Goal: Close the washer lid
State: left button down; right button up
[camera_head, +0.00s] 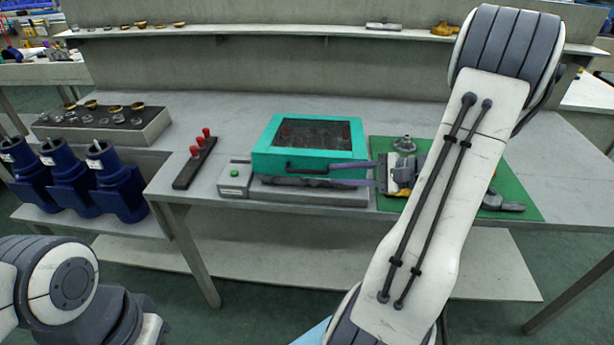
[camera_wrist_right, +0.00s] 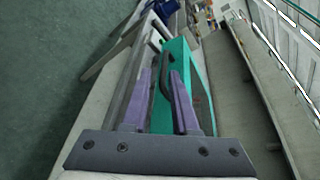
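The washer has a teal lid (camera_head: 262,158) with a dark window and a black handle (camera_head: 306,168) on its front edge. The lid lies low and nearly flat over a grey base (camera_head: 320,194); I cannot tell whether it is fully down. My right gripper (camera_head: 334,174) reaches in from the right at the lid's front edge. Its fingers are open. In the right wrist view the handle (camera_wrist_right: 166,72) shows between the gripper's fingertips (camera_wrist_right: 162,80), with the teal lid (camera_wrist_right: 180,55) beyond. Contact is unclear. My left gripper is out of view; part of my left arm shows at lower left.
A dark rack with red knobs (camera_head: 195,160) stands further left. Blue pumps (camera_head: 112,180) stand on a lower shelf. A green mat (camera_head: 518,190) with metal parts lies right, partly behind my right arm.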

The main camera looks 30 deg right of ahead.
aim_at(313, 172)
jog(key=shift+m+t+h, duration=0.3)
jog(key=shift+m+t, duration=0.1)
jog(key=shift+t, duration=0.1)
jog(key=x, duration=0.6)
jog(key=d+x, duration=0.1)
jog(key=x, duration=0.2)
jog(key=shift+w+a+f, duration=0.1)
jog(key=shift+w+f, duration=0.2)
jog(key=shift+w, duration=0.05)
jog(key=shift+c, duration=0.4)
grip_shut()
